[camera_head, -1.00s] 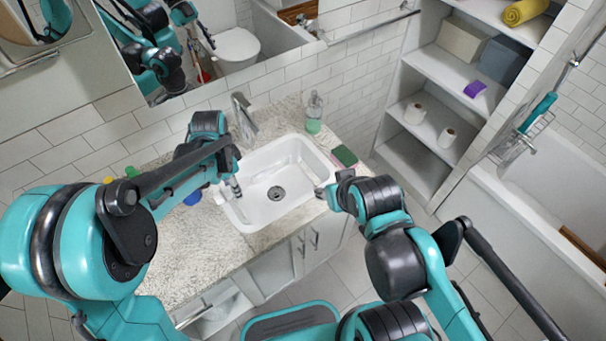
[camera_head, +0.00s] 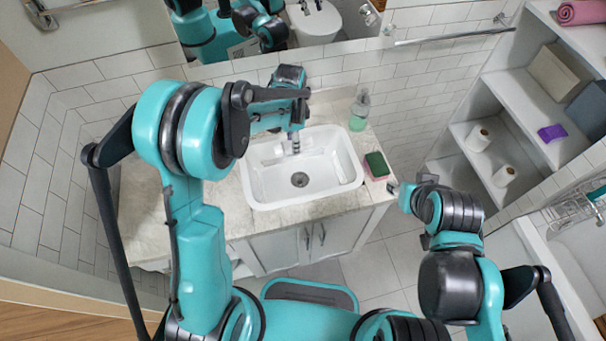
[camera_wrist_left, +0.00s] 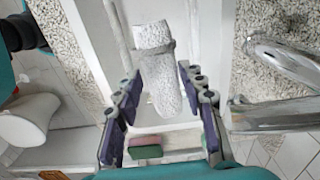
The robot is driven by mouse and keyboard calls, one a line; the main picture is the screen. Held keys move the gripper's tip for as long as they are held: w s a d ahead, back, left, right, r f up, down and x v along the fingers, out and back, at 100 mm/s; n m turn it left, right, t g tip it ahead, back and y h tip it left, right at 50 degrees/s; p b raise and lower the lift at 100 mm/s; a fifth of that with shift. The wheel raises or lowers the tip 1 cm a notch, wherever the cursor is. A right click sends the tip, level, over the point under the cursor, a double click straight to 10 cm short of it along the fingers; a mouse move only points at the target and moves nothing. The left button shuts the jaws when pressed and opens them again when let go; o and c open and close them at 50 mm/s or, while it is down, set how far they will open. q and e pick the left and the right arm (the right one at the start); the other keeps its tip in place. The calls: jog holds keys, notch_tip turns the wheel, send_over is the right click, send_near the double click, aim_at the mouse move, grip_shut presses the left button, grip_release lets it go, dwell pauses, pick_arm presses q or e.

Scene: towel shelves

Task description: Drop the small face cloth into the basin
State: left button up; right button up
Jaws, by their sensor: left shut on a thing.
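The white basin (camera_head: 330,180) is set in the counter, with a dark drain in its floor. My left gripper (camera_head: 291,140) is over the back left part of the basin. In the left wrist view its fingers (camera_wrist_left: 160,95) are on either side of a pale, speckled, rolled cloth (camera_wrist_left: 157,70) with a grey band, which looks like the face cloth. They are shut on it, above a white surface. In the head view the arm hides the cloth. My right gripper (camera_head: 408,193) is right of the counter's front corner; its fingers are too small to read.
A chrome tap (camera_wrist_left: 285,65) is close to the right of the cloth in the wrist view. A soap bottle (camera_head: 360,110) and a green and pink sponge (camera_head: 377,165) stand right of the basin. Shelves (camera_head: 525,100) at the right hold a purple cloth (camera_head: 551,132), paper rolls and boxes.

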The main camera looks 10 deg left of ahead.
pick_arm(q)
notch_tip(320, 180, down, 4)
jog(key=shift+f+b, duration=0.2)
jog(key=shift+b, duration=1)
jog(key=o, duration=1.2)
jog(key=shift+r, duration=0.15)
jog(key=shift+r, duration=3.95)
